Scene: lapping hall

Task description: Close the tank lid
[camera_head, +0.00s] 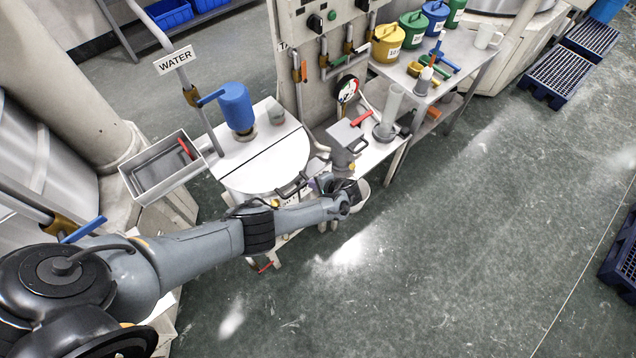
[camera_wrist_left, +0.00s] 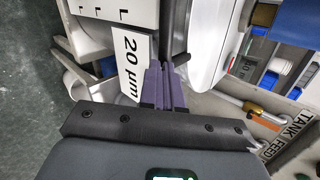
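The tank (camera_head: 268,200) is round and white, and a dark seam crosses its top. The front part of the top, the lid (camera_head: 270,165), looks flat and level with the rear part. A dark handle (camera_head: 292,187) shows at the lid's right front edge. My left gripper (camera_head: 327,184) is just right of this handle, low beside the tank. In the left wrist view its purple-grey fingers (camera_wrist_left: 164,78) are together, near a dark bar and a "20 µm" label (camera_wrist_left: 131,62). I cannot tell if they touch the bar. My right gripper is not in view.
A grey open tray (camera_head: 165,170) is to the left. A bench (camera_head: 455,75) with coloured cans stands behind right.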

